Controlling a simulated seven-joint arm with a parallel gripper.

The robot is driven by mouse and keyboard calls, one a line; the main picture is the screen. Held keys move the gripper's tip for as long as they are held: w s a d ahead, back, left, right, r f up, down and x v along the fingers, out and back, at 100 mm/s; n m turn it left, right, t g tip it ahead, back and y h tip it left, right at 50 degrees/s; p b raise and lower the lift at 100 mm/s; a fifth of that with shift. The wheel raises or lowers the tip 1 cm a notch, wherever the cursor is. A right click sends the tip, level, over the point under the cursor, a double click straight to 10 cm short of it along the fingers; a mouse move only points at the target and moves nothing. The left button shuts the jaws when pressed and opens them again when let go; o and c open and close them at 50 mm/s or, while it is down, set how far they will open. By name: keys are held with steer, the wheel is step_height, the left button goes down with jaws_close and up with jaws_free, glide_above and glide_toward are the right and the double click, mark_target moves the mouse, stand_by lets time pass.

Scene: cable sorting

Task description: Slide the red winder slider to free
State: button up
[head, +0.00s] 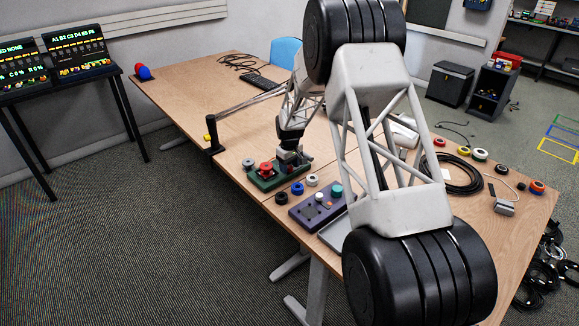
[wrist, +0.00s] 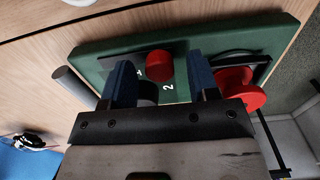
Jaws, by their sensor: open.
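The green winder board (wrist: 100,57) lies on the wooden table and also shows in the head view (head: 262,184). A short red cylindrical knob (wrist: 159,66), which looks like the slider, stands on it by a dark slot and a white "2". A larger red spool (wrist: 240,90) sits at the board's right in the wrist view; red also shows in the head view (head: 266,169). My gripper (wrist: 159,73) is open over the board, its blue fingers on either side of the knob in the picture. I cannot tell whether they touch it.
A grey cylinder (wrist: 74,84) stands near the left finger. A purple panel with knobs (head: 306,211) and loose dark blue (head: 297,188) and grey (head: 312,180) rings lie beside the board. A black cable coil (head: 462,176) lies on the right.

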steer(key=shift+f, duration=0.1)
steer(key=shift+c, duration=0.2)
jaws_close()
steer(key=shift+w+d, duration=1.95)
steer(key=shift+o, duration=0.2)
jaws_free()
step_height(320, 180, up, 8)
